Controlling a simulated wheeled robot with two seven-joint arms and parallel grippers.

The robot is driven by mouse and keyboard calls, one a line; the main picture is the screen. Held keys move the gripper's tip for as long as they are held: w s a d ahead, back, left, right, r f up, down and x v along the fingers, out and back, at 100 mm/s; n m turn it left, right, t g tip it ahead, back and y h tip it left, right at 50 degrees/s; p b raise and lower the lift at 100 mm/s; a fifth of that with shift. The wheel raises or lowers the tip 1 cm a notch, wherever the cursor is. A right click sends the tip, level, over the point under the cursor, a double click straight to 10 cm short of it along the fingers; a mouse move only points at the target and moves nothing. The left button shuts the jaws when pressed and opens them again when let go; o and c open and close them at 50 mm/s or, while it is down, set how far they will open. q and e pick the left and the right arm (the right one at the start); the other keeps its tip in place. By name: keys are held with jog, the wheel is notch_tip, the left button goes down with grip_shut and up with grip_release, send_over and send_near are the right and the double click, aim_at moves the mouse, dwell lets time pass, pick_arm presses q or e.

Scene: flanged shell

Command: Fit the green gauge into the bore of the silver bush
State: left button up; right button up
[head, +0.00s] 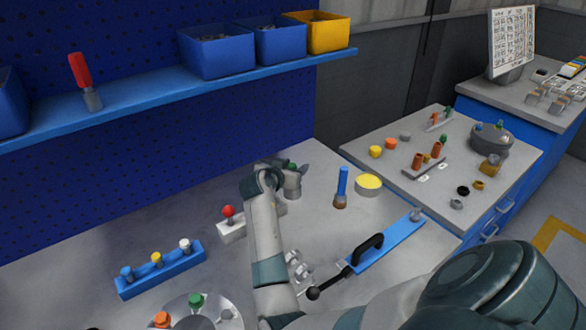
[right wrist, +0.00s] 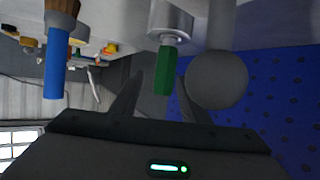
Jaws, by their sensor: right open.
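The green gauge (right wrist: 164,72) shows in the right wrist view with its end at a silver cylinder (right wrist: 171,20), which looks like the silver bush. How deep it sits there I cannot tell. In the head view a small bit of the green gauge (head: 292,166) shows above the silver cylinder (head: 291,188), partly hidden by my gripper. My right gripper (right wrist: 160,100) is open, one finger on either side of the gauge's free end, with gaps to both. It also shows in the head view (head: 290,170). My left gripper is not in view.
A blue-handled brush (head: 341,186) and a yellow-topped disc (head: 368,184) stand right of my gripper. A white block with a red knob (head: 229,213), a blue rack (head: 160,270) and a blue bar with a black handle (head: 385,245) are nearer. A grey ball (right wrist: 217,80) shows close beside the right finger.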

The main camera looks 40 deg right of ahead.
pick_arm(q)
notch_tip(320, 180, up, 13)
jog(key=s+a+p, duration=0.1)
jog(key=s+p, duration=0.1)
jog(key=p, duration=1.1)
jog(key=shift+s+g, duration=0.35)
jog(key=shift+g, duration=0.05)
pick_arm(e)
jog(key=s+d+r, duration=0.4)
jog(key=s+r, duration=0.6)
jog(key=s, duration=0.1)
jog(key=shift+s+d, duration=0.3)
jog(key=shift+s, duration=0.05)
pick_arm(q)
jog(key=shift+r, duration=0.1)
